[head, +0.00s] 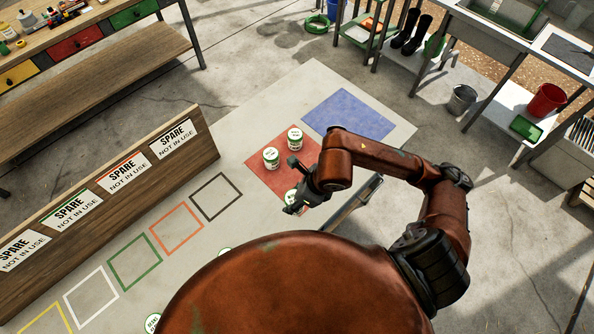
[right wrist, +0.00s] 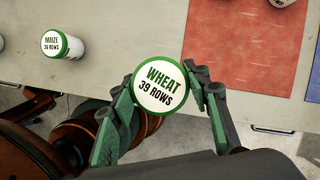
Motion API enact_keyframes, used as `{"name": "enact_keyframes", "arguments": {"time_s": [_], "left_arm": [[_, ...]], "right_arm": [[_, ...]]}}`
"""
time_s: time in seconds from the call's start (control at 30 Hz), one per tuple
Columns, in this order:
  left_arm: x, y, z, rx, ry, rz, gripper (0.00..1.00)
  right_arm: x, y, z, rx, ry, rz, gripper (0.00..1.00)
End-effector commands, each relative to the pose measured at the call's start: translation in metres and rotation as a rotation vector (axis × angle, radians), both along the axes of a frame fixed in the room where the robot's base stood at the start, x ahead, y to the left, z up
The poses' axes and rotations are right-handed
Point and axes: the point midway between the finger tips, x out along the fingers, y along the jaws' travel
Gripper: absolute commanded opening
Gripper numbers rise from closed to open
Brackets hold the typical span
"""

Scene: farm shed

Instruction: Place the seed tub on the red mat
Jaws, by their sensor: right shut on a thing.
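My right gripper (head: 294,187) is shut on a white seed tub (head: 290,196) with a green rim. In the right wrist view the same tub's lid (right wrist: 160,86) reads "WHEAT 39 ROWS", between the two green fingers. In the head view it overlaps the near corner of the red mat (head: 283,180); in the right wrist view it appears left of the red mat (right wrist: 228,45), near the table edge. Its height above the table is hard to tell. Two similar tubs, one farther back (head: 295,138) and one nearer (head: 271,158), stand on the red mat. My left gripper is not in view.
A blue mat (head: 348,114) lies bare beyond the red one. Empty coloured outlines, such as the black one (head: 216,197), run along the table. A maize tub (right wrist: 62,45) stands left of the held tub. A wooden board (head: 120,200) with "SPARE" signs lines the left side.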

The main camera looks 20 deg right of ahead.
Motion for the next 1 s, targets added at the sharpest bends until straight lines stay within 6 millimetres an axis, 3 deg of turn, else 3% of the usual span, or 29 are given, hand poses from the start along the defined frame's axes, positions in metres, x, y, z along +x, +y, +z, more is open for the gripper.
{"name": "enact_keyframes", "arguments": {"time_s": [0.33,0.5,0.7,0.87,1.0], "left_arm": [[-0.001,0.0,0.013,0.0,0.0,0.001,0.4],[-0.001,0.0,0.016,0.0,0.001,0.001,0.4],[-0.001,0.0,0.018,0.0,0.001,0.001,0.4],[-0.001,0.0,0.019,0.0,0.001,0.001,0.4],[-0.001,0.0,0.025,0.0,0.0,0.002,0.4]], "right_arm": [[0.069,-0.041,-0.035,-0.001,0.005,-0.006,0.15],[0.091,-0.053,-0.067,0.002,0.005,-0.003,0.15],[0.106,-0.061,-0.086,0.0,0.003,0.001,0.15],[0.111,-0.064,-0.094,0.0,0.002,-0.001,0.15],[0.11,-0.064,-0.112,0.002,0.006,0.0,0.15]]}}
